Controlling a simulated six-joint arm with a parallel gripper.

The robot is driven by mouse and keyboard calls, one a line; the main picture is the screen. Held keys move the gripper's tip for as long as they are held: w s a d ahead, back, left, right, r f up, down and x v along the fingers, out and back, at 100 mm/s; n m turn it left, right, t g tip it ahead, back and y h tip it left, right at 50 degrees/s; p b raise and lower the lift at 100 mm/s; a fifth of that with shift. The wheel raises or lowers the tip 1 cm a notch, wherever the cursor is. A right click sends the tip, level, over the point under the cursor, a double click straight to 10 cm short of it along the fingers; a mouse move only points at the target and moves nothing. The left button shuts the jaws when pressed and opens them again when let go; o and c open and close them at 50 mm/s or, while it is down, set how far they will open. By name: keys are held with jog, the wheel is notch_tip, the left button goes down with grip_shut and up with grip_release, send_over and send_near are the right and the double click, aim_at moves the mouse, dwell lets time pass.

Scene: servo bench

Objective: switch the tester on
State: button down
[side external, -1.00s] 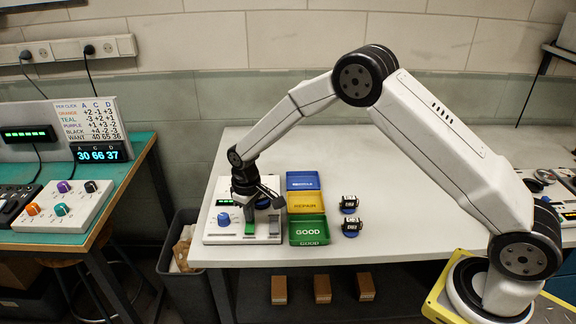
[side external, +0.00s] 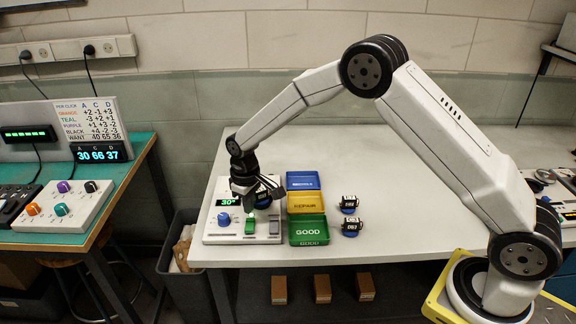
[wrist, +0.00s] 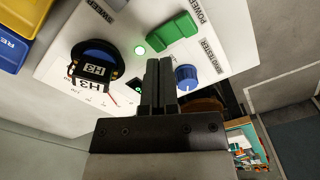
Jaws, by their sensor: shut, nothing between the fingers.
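The tester (side external: 215,236) is a white box at the front left of the bench. Its green display (side external: 225,202) is lit and appears to read 30°. The green power switch (side external: 251,225) is large and shows beside the POWER label in the wrist view (wrist: 173,32). A small green lamp (wrist: 140,50) near it glows. My gripper (wrist: 160,66) is shut and empty, a little above the tester, its tips between the switch and the blue knob (wrist: 187,77). A servo marked H3 (wrist: 95,70) sits in the tester's round seat.
Blue (side external: 303,181), yellow (side external: 305,203) and green GOOD (side external: 308,230) trays stand right of the tester. Two black servos (side external: 349,203) are further right. A grey bin (side external: 186,291) stands below the bench's left edge. The bench's middle and right are clear.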

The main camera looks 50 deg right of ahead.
aim_at(251, 220)
jog(key=shift+r, duration=1.95)
jog(key=shift+s, duration=0.1)
jog(key=s+d+r+m+t, duration=0.1)
jog(key=s+d+r, duration=0.1)
jog(key=s, duration=1)
jog(key=s+d+r+m+t, duration=0.1)
jog(key=s+d, duration=0.3)
jog(key=s, duration=0.8)
jog(key=shift+d+r+m+t, duration=0.35)
jog(key=shift+r+m, duration=0.15)
jog(key=shift+r, duration=0.15)
